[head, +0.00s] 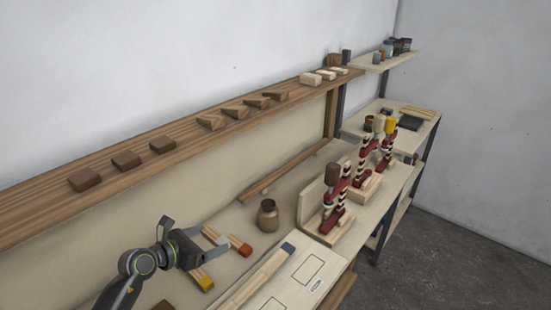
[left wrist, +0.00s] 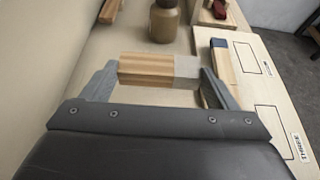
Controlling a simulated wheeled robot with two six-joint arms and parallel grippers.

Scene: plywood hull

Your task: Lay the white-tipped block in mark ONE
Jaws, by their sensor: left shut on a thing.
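My left gripper (left wrist: 158,78) is shut on the white-tipped block (left wrist: 150,70), held crosswise between the fingers with its pale tip at the right in the left wrist view. In the head view the left gripper (head: 208,243) is over the bench, and the block is hard to make out there. A pale board (head: 264,298) with outlined rectangles lies to its right. In the left wrist view the board (left wrist: 247,88) shows a label reading THREE; the other label is too small to read, so I cannot tell which outline is ONE. My right gripper is not in view.
A blue-tipped block (head: 288,249) lies along the board's left side. A red-tipped block (head: 240,246) and a yellow-tipped block (head: 203,282) lie near the gripper. A brown jar (head: 268,216) stands behind. Red-and-white stacked figures (head: 333,205) stand right of the jar.

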